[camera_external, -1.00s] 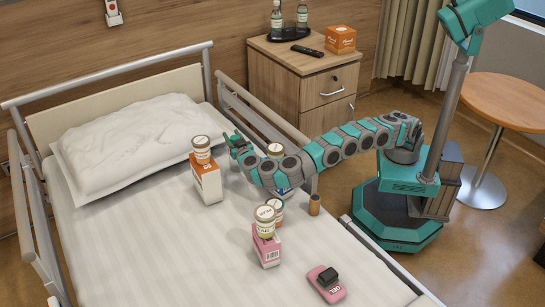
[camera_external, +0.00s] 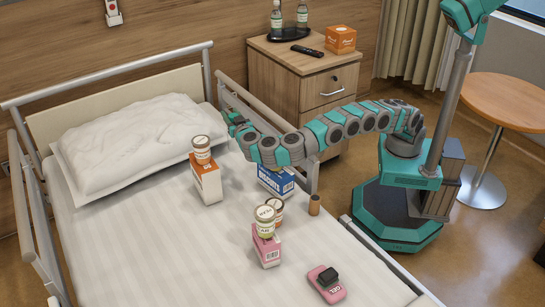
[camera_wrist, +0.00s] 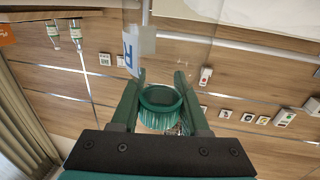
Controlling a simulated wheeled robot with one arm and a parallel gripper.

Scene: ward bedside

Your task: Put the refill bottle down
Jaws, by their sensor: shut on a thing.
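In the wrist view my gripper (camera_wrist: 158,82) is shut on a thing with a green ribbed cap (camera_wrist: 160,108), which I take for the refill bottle. Just beyond the cap is a pale, translucent piece with a blue mark (camera_wrist: 140,48); I cannot tell if it belongs to the bottle. In the external view my gripper (camera_external: 231,119) is above the far side of the bed (camera_external: 150,235), near the rail and pillow. The held bottle cannot be made out there.
The bed's left half is clear.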

